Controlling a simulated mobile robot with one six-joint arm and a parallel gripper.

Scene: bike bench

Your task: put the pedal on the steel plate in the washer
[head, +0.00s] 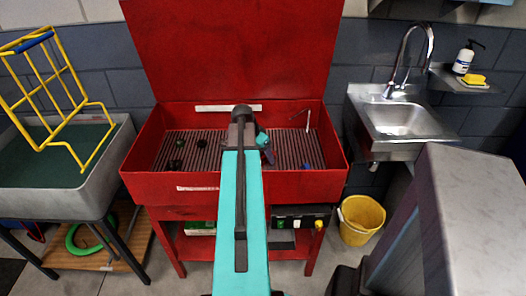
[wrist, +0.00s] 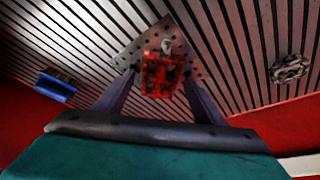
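The red pedal (wrist: 163,76) with a short silver axle shows in the wrist view, over the perforated steel plate (wrist: 129,57) on the slatted washer floor. I cannot tell whether it rests flat on the plate. My gripper (wrist: 160,82) has its dark fingers apart, one on each side of the pedal. A gap shows at the left finger; the right one is close to the pedal. The red washer (head: 235,187) stands with its lid up in the head view. There, my arm hides the pedal and plate, and my gripper (head: 267,156) is small and low inside the basin.
A blue-and-black part (wrist: 55,85) lies to the left and a grey metal part (wrist: 289,69) to the right on the slats. The head view shows dark parts (head: 175,164) at the basin's left. The red basin walls surround the work area. A sink (head: 402,118) stands right.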

